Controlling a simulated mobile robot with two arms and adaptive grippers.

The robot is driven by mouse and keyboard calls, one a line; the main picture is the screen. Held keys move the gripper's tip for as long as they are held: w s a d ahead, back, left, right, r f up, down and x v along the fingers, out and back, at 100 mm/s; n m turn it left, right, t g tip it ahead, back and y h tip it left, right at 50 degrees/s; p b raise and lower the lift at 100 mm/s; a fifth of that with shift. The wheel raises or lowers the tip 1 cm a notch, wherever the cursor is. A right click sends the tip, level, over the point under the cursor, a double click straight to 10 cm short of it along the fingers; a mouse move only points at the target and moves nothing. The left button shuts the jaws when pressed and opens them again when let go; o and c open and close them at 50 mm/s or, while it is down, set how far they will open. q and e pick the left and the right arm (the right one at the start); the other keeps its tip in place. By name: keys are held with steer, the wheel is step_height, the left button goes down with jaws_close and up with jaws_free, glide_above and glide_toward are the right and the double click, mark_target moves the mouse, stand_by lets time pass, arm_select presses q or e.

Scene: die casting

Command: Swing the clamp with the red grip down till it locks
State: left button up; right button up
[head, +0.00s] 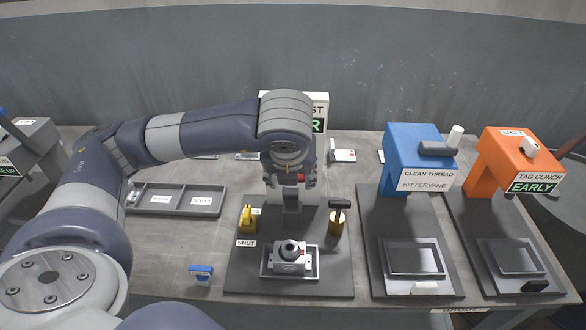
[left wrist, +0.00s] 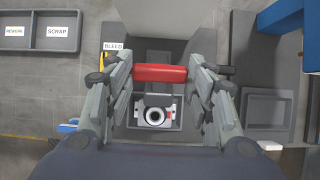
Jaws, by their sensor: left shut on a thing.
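The clamp's red grip (left wrist: 160,73) lies crosswise between the fingers of my left gripper (left wrist: 160,85) in the left wrist view. The gripper is shut on it. In the head view my left gripper (head: 291,180) points down at the back of the dark fixture plate (head: 240,280), and only a bit of the red grip (head: 301,178) shows. The clamp's arm and pivot are mostly hidden behind the gripper. A grey casting with a round dark opening (head: 290,256) sits in a shallow holder in front of and below the grip; the two are apart. My right gripper is not in view.
A yellow lever (head: 246,219) stands left of the casting, by a SHUT label. A brass cylinder with a black handle (head: 337,222) stands right. Blue (head: 410,150) and orange (head: 515,160) stations are further right. A divided grey tray (head: 178,198) lies left, a blue block (head: 201,271) front left.

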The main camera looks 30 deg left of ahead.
mark_target(291, 193)
arm_select(q)
steer(key=shift+s+d+f+b, duration=0.3)
steer(key=shift+s+f+b, duration=0.15)
steer(key=shift+b, duration=0.6)
steer(key=shift+s+d+f+t+y, duration=0.1)
steer(key=shift+s+d+t+y, duration=0.1)
steer(key=shift+s+t+y, duration=0.3)
steer(key=shift+w, duration=0.1)
steer(key=shift+s+d+t, duration=0.2)
steer(key=shift+s+t, duration=0.1)
steer(key=shift+s, duration=0.05)
steer(key=shift+s+f+p, duration=0.1)
steer(key=shift+p, duration=0.2)
steer(key=shift+s+d+f+t+y+p, duration=0.25)
steer(key=shift+t+p, duration=0.25)
steer(key=shift+p, duration=2.05)
